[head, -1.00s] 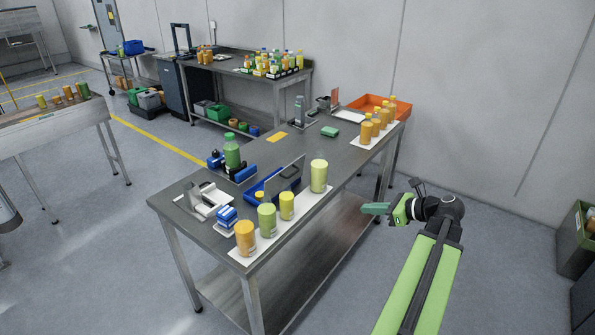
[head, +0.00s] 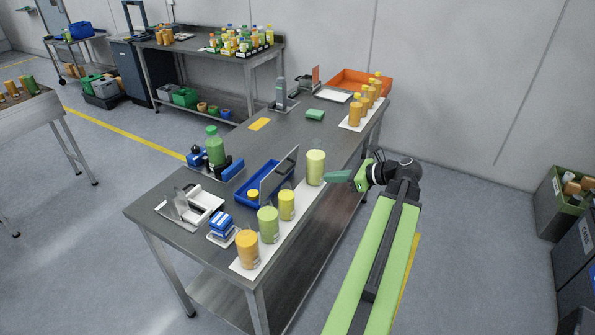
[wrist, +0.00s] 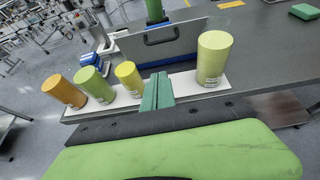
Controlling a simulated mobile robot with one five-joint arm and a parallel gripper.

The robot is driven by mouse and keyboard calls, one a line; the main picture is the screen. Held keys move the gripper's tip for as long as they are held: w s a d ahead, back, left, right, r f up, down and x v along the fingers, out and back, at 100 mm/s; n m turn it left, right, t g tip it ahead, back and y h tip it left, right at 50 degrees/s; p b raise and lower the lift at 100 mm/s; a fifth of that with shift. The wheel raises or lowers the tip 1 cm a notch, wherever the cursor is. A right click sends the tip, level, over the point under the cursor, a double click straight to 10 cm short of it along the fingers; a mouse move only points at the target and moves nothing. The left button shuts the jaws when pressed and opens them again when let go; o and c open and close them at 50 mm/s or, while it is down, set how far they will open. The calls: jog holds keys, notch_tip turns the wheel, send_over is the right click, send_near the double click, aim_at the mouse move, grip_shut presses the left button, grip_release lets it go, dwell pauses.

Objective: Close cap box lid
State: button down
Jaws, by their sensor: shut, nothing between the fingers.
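The cap box is a blue open box (head: 256,186) on the steel table, with a yellow cap (head: 253,195) inside. My gripper (head: 330,177) is shut and empty, at the table's right edge, beside the tall yellow-green jar (head: 315,168) and apart from the lid. In the wrist view the green fingers (wrist: 156,90) point toward the lid, with the white strip between.
A white strip (head: 300,205) along the near edge holds the tall jar, a yellow jar (head: 286,205), a green jar (head: 268,224) and an orange jar (head: 246,249). A green bottle (head: 215,148) stands behind the box.

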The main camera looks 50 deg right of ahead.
jog(key=shift+f, duration=0.1)
jog(key=w+r+b+x, duration=0.1)
jog(key=r+b+x, duration=0.1)
jog(key=x, duration=1)
jog(key=shift+w+r+b, duration=0.2)
jog(key=shift+w+b, duration=0.15)
jog(key=shift+b, duration=0.15)
jog(key=shift+a, duration=0.15)
